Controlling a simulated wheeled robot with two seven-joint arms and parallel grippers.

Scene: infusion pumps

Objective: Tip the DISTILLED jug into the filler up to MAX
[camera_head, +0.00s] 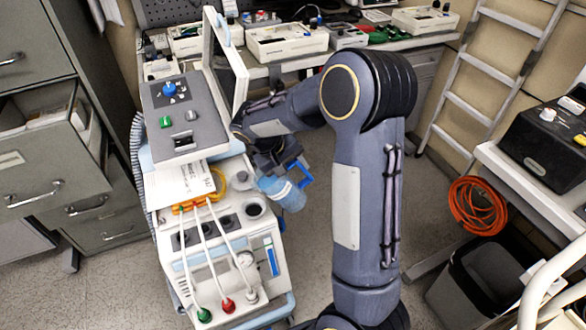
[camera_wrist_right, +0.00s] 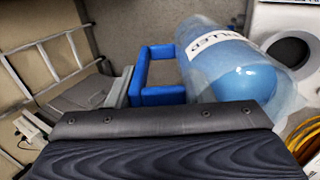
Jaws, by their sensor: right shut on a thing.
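The DISTILLED jug (camera_head: 284,194) is clear blue plastic with a blue handle (camera_head: 305,172). It hangs tilted beside the machine, right of the filler opening (camera_head: 254,209), a dark round hole in the white top. My right gripper (camera_head: 285,166) is shut on the jug; its fingertips are mostly hidden. In the right wrist view the jug (camera_wrist_right: 235,75) shows part of its label, with blue liquid inside. The dark filler opening (camera_wrist_right: 288,50) shows beyond it. A blue level strip (camera_head: 270,256) is on the machine's front; its MAX mark is too small to read. My left gripper is out of view.
The white machine (camera_head: 215,270) carries a grey control panel, papers and several hoses. A bench (camera_head: 400,45) with trays runs behind. Drawers (camera_head: 45,150) stand left. A ladder (camera_head: 490,70), orange cable and bin (camera_head: 480,285) are right. Floor is free around my right arm.

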